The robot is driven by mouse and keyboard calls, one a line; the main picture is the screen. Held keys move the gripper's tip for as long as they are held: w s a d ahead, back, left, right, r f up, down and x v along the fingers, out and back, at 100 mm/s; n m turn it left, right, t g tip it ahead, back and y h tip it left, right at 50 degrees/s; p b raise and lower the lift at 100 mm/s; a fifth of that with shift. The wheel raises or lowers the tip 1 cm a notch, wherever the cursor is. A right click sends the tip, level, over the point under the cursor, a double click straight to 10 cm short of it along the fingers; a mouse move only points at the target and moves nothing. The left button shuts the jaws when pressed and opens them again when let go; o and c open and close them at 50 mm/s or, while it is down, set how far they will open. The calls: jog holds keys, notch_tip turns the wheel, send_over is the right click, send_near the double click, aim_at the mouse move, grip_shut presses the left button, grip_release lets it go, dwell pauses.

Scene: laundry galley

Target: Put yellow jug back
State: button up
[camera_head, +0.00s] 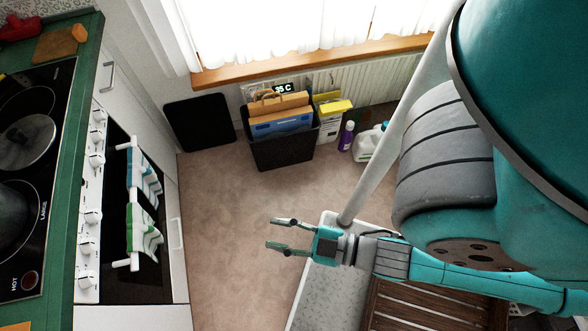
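I see no clear yellow jug in the head view. The only large yellow thing is a boxy item (335,106) by the radiator, with a white front below it; it looks like a carton, not a jug. A white jug (366,146) stands on the floor to its right, partly hidden by a pale pole. My gripper (272,233) is at the picture's centre, pointing left. Its two fingers are apart with nothing between them. It is over the floor, left of a pale tray-like surface (322,295).
A black bin (283,153) with paper and cardboard stands below the window. A purple bottle (346,136) is beside the white jug. A cooker (130,210) with hanging towels and a green worktop (78,130) line the left. Carpet (225,200) between is clear. A slatted wooden surface (425,309) lies lower right.

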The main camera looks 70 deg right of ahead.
jog(key=s+m, duration=0.1)
jog(key=s+d+m+g+h, duration=0.1)
jog(key=s+m, duration=0.1)
jog(key=s+m+g, duration=0.1)
jog(key=s, duration=0.1)
jog(key=shift+d+m, duration=0.4)
dwell(2.0)
